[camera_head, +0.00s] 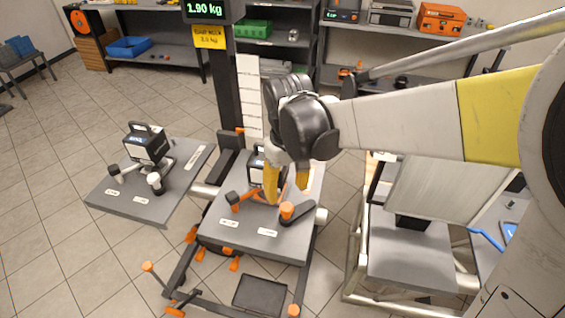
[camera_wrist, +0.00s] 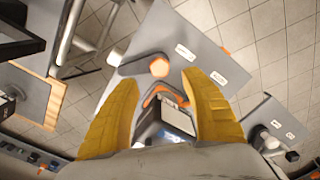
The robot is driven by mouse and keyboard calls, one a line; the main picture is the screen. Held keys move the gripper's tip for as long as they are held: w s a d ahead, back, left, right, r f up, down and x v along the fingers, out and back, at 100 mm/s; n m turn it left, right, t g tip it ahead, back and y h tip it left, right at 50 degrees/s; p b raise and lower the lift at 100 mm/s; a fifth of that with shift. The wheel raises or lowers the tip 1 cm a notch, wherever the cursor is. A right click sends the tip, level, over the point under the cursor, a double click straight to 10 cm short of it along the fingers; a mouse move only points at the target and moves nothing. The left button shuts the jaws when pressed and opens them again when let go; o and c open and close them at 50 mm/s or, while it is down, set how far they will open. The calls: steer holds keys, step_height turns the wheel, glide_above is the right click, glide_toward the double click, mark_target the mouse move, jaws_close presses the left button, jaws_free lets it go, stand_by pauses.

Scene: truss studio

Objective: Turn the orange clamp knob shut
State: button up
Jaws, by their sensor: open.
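The orange clamp knob (camera_head: 287,210) sits on the right part of the middle grey plate (camera_head: 235,235), at one end of a dark arm. In the wrist view the knob (camera_wrist: 158,66) has a faceted top and shows in the gap between the fingertips, at their far end. My gripper (camera_head: 287,194) has two yellow fingers, spread open and pointing down over the plate. It also shows in the wrist view (camera_wrist: 158,78), with nothing held. Whether the fingers are level with the knob or above it I cannot tell. A dark device (camera_wrist: 165,122) with an orange bracket stands close behind the knob.
A second grey plate (camera_head: 125,195) with a similar device is at left. A metal-framed stand (camera_head: 410,255) is at right. A dark post carries a display reading 1.90 kg (camera_head: 205,9).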

mark_target(286, 206)
step_height(286, 206, down, 7)
steer(key=shift+f+b, duration=0.1)
steer(key=shift+b, duration=1)
steer(key=shift+c, duration=0.2)
jaws_close()
